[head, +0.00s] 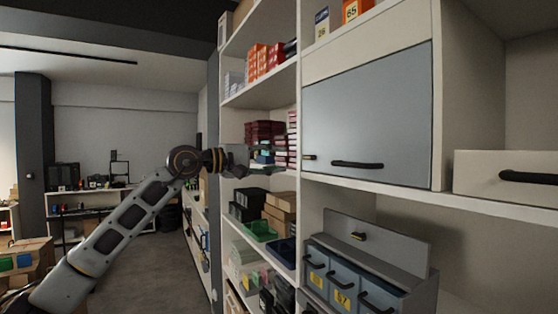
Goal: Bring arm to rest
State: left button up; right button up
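My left arm comes in from the lower left and reaches up toward the shelving. My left gripper (240,161) is at the front edge of the middle shelf bay, beside stacked dark red and pink boxes. Its fingers are small and dark against the shelf contents. I cannot tell whether they are open or shut, or whether they touch anything. My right arm and gripper are not in view.
White shelving (299,110) fills the right side. It holds a closed grey cabinet door (368,112), a white drawer (508,178), grey bins (345,285) and a green tray (260,231). Cartons (32,246) stand at left. Open floor (150,262) lies behind my arm.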

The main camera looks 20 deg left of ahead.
pick_arm(q)
jog(key=shift+s+n, duration=0.1)
jog(key=shift+n, duration=0.2)
dwell(0.5)
